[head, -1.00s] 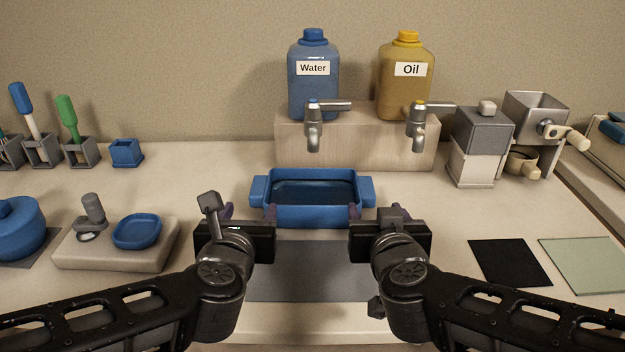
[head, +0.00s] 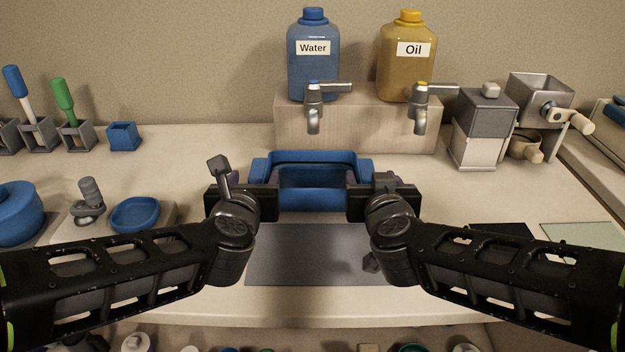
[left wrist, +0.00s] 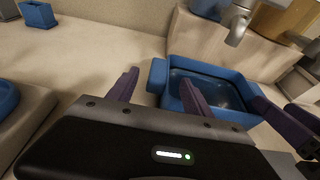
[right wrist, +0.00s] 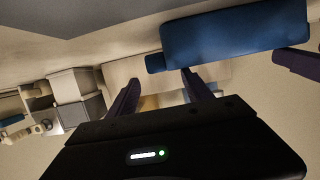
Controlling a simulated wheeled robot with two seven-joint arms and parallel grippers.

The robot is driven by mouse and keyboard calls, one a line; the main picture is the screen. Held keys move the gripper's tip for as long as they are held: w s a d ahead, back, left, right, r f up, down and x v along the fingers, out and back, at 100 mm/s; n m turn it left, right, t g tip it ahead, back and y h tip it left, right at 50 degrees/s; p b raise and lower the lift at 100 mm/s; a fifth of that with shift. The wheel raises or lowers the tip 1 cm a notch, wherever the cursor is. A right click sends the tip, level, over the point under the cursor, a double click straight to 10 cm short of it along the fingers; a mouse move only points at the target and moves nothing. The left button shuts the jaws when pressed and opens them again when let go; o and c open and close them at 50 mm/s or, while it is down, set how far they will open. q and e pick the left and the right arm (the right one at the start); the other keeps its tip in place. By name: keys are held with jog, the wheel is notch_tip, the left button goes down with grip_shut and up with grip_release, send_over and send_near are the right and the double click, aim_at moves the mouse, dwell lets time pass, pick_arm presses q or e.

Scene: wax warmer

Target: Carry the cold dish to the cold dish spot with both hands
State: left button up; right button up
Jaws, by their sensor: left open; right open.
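The cold dish, a blue rectangular tub (head: 313,200) with a side handle at each end and dark water-like contents, stands on the counter below the taps. My left gripper (head: 272,185) is at its left end, open. In the left wrist view the dish's left handle (left wrist: 157,75) appears between the spread purple fingers (left wrist: 160,92). My right gripper (head: 352,185) is at its right end, open. In the right wrist view a handle (right wrist: 155,63) appears between the fingers (right wrist: 161,88). Contact cannot be told. No spot is labelled; a plain grey mat (head: 315,260) lies in front.
Behind the dish are the water tap (head: 314,115) and oil tap (head: 420,115) on a block (head: 355,135). A small blue dish (head: 135,214) and a blue pot (head: 18,210) are left. A black mat (head: 500,230) and a green mat (head: 582,232) lie right.

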aim_at(257, 168)
pick_arm(q)
jog(key=x, duration=0.6)
jog(key=shift+w+f, duration=0.15)
jog(key=shift+w, duration=0.2)
pick_arm(e)
jog(key=x, duration=0.6)
jog(key=shift+w+f, duration=0.1)
jog(key=shift+w, duration=0.25)
pick_arm(q)
jog(key=shift+c, duration=0.5)
pick_arm(e)
jog(key=shift+c, duration=0.5)
pick_arm(q)
jog(key=c, duration=1.2)
pick_arm(e)
jog(key=c, duration=1.2)
pick_arm(q)
jog(key=shift+a, duration=0.15)
pick_arm(e)
jog(key=shift+a, duration=0.15)
